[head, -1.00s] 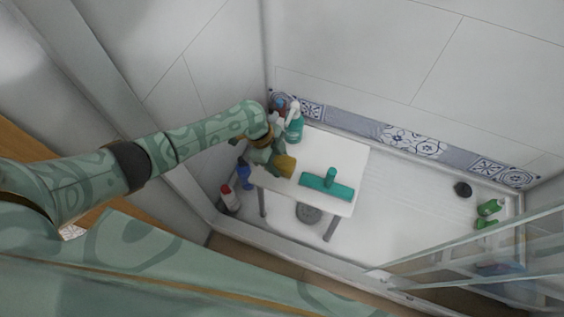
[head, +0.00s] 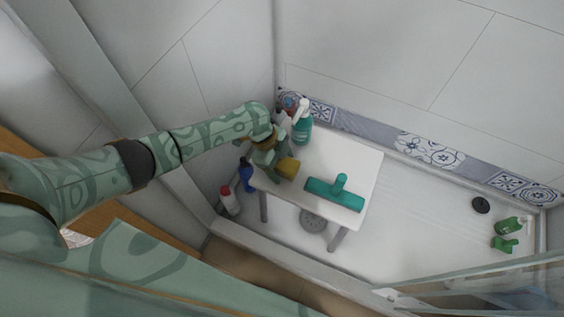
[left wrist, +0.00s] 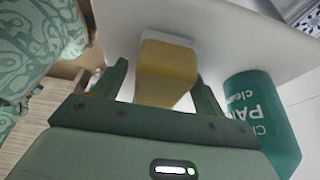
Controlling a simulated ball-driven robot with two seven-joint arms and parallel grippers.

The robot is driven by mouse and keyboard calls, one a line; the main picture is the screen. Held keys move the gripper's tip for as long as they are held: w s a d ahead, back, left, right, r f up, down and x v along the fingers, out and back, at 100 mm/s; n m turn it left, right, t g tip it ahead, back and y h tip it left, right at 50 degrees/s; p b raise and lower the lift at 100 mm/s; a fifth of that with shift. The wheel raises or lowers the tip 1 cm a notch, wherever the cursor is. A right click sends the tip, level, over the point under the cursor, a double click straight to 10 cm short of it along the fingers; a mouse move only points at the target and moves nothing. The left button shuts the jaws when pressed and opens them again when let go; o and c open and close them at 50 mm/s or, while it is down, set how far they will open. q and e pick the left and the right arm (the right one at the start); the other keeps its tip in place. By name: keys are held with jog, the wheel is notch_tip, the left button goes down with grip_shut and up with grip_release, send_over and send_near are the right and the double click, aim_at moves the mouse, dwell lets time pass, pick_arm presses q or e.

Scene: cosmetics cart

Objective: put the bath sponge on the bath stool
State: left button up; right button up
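The bath sponge (head: 288,168) is a yellow block with a white layer. It is at the left part of the white bath stool (head: 352,160) and appears to rest on the seat. In the left wrist view the sponge (left wrist: 167,72) lies between the two fingers of my left gripper (left wrist: 162,88), with a visible gap on the left side. The fingers are apart and do not appear to press on it. In the head view my left gripper (head: 275,162) is right beside the sponge, over the stool's left edge. My right gripper is out of view.
A teal squeegee (head: 336,192) lies on the stool's front half. A teal spray bottle (head: 302,122) stands at its back left corner. A red-and-white bottle (head: 229,200) and a blue bottle (head: 246,176) stand left of the stool. A glass panel is at lower right.

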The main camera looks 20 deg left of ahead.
pick_arm(q)
jog(key=shift+r, duration=0.1)
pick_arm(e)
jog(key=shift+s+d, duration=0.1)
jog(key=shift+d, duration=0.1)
pick_arm(q)
jog(key=shift+r, duration=0.2)
jog(key=p+v, duration=0.7)
jog(key=v, duration=0.4)
jog(key=shift+a+r+p, duration=0.25)
jog(key=shift+p, duration=0.05)
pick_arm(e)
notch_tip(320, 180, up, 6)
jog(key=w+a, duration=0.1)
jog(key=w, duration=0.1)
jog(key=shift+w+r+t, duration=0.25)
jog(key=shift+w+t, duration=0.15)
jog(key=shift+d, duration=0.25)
pick_arm(q)
jog(key=shift+d+f, duration=0.1)
